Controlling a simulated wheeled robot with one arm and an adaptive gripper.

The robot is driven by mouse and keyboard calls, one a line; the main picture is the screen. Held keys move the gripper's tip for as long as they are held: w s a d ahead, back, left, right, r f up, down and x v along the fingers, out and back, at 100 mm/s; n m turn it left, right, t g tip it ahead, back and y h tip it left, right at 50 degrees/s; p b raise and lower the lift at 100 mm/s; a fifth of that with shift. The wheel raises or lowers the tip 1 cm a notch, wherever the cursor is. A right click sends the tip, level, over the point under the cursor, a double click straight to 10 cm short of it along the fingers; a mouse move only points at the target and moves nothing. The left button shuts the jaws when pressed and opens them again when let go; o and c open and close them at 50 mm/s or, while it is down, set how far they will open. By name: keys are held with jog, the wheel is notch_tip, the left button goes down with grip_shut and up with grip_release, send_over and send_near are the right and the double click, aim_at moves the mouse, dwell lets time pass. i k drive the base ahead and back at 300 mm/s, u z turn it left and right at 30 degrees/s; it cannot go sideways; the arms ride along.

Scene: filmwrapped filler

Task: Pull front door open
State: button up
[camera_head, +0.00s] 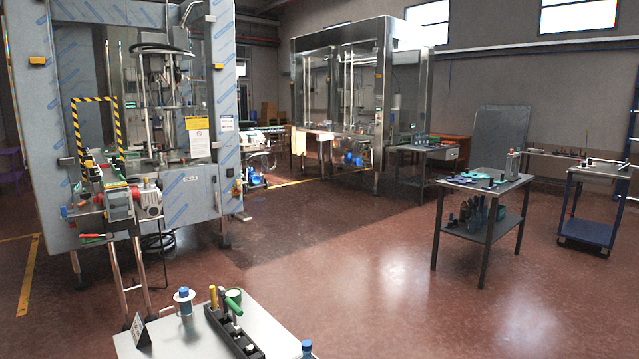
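The film-wrapped machine (50,140) stands at the left, a tall metal cabinet under bluish printed film. Its front has a large see-through pane with pumps and tubes behind it. The front door (188,190) appears to be this framed pane and looks closed, though its exact edges are hard to tell. Orange-yellow fittings (218,66) sit on the frame, and a small yellowish part (237,187) that may be a handle or latch is low on the right post. My gripper is not in view.
A conveyor end with a red-and-grey motor (122,205) juts out from the machine's front left. A white table (180,340) with bottles and a black rack stands in the near foreground. A dark cart (480,185) stands at right. The reddish floor (330,270) between is clear.

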aim_at(200, 140)
jog(key=z, duration=1)
jog(key=i, duration=3.45)
jog(key=u, duration=2.65)
jog(key=i, duration=4.75)
